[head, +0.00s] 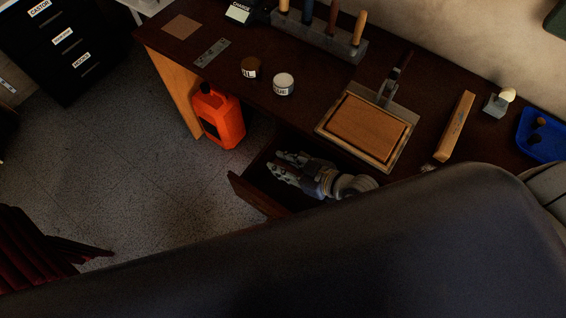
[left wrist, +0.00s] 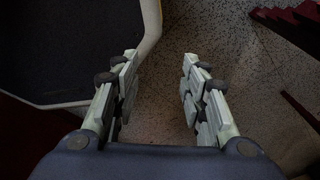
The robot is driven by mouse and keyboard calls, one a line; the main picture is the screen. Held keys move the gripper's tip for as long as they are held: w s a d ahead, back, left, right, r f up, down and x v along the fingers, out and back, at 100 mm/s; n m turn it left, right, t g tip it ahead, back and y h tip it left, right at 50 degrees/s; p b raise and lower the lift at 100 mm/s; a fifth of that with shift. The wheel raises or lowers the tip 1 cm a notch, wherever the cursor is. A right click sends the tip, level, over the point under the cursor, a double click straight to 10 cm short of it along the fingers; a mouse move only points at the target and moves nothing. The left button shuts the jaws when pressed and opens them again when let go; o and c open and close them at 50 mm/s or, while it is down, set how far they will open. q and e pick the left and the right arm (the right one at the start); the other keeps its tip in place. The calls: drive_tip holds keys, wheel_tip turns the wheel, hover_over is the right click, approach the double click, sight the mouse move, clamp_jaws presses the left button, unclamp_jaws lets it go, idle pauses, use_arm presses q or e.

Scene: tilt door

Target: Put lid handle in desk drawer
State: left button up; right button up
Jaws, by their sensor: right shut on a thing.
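The desk drawer (head: 249,194) is pulled open under the dark desk in the head view. My right gripper (head: 280,167) is over the open drawer, with its fingers pointing left. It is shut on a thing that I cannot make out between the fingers. I cannot pick out the lid handle with certainty. My left gripper (left wrist: 158,90) shows in the left wrist view, with its fingers wide apart and nothing between them. It hangs above the speckled floor.
On the desk (head: 310,105) are a framed wooden board (head: 368,127), two small jars, a wooden block (head: 456,126), a tool rack (head: 320,40) and a blue tray (head: 543,147). An orange jug (head: 219,118) stands below. The floor at left is mostly clear.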

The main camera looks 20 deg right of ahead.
drive_tip(key=shift+r+p, duration=0.1)
drive_tip(key=shift+p, duration=0.25)
wheel_tip(320, 180, down, 5)
drive_tip(key=b, duration=0.3)
drive_tip(key=shift+r+b, duration=0.1)
drive_tip(key=shift+b, duration=0.3)
drive_tip(key=shift+f+b, duration=1.35)
drive_tip(key=shift+f, duration=0.35)
use_arm(q)
drive_tip(key=f, duration=0.5)
drive_tip(key=shift+s+d+f, duration=0.15)
drive_tip(key=shift+s+f, duration=0.25)
drive_tip(key=shift+s, duration=0.1)
use_arm(e)
drive_tip(key=o, duration=1.4)
drive_tip(key=shift+o, duration=0.2)
